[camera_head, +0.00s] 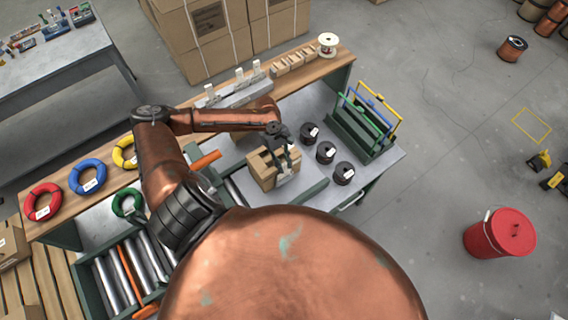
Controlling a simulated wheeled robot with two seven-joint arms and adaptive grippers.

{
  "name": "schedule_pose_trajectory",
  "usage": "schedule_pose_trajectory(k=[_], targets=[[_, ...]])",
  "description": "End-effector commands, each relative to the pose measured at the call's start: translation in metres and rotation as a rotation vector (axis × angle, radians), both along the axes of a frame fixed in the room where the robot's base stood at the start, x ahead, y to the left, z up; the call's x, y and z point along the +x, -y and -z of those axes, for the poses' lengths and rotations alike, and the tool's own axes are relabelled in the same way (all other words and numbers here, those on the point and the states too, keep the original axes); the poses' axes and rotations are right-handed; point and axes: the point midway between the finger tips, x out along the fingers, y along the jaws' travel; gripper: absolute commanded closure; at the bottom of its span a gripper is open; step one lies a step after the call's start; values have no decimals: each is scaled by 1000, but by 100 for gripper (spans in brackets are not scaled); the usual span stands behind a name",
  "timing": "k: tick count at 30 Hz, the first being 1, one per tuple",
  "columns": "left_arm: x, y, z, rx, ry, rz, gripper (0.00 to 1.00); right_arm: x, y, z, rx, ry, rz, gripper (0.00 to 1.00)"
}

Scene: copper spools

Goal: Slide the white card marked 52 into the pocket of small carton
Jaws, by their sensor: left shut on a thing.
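A small carton (260,172) of brown cardboard stands on the workbench, near the middle of the view. My left gripper (288,157) reaches down at the carton's right side, its fingers dark and close together. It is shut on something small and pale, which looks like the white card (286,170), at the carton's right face. No number can be read at this size. Whether the card's edge is inside the pocket cannot be told, as the fingers cover part of it. My right gripper is not in view.
Black spools (326,152) stand right of the carton, near a green rack (358,133) with coloured frames. Coloured wire coils (88,176) lie at the left. Rollers (128,272) run along the front left. A red bucket (500,234) stands on the floor.

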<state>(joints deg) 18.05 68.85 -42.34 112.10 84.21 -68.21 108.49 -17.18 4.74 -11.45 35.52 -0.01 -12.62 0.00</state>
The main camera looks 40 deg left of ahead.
Motion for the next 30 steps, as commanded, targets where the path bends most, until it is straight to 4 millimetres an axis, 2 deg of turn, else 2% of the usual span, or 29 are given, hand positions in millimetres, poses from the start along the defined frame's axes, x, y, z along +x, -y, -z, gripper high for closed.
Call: schedule_pose_trajectory(k=[14,30], targets=[[0,0,-25,0,1,1,100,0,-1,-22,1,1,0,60],[0,0,-48,0,1,1,100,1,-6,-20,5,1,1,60]])
